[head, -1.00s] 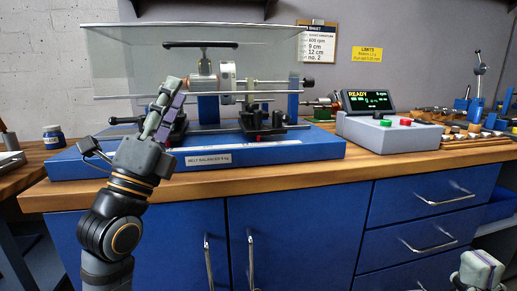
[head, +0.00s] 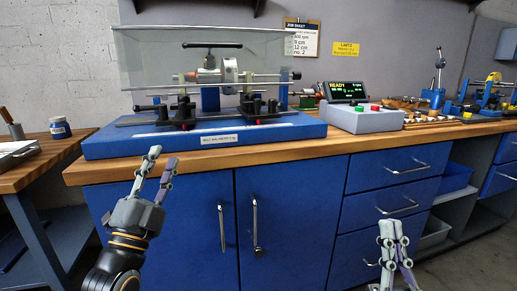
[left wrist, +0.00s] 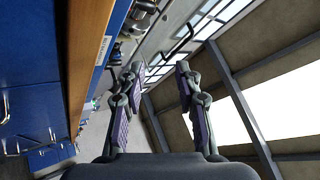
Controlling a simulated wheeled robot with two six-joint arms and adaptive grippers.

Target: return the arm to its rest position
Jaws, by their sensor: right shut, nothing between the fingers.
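My left gripper (head: 162,165) is in front of the workbench in the head view, below the front edge of the blue balancer base. Its two fingers point up and stand apart with nothing between them. In the left wrist view the left gripper (left wrist: 157,80) also shows spread, empty fingers. My right gripper (head: 391,225) is at the lower right of the head view, in front of the blue drawers. Its fingers point up, lie close together and hold nothing. Neither gripper touches the bench.
The belt balancer (head: 200,145) with its rotor (head: 231,72) and clear cover (head: 150,60) stands on the wooden bench (head: 350,143). A control box (head: 360,119) and a display (head: 347,91) reading READY sit to its right. Blue cabinet doors (head: 180,215) and drawers are below.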

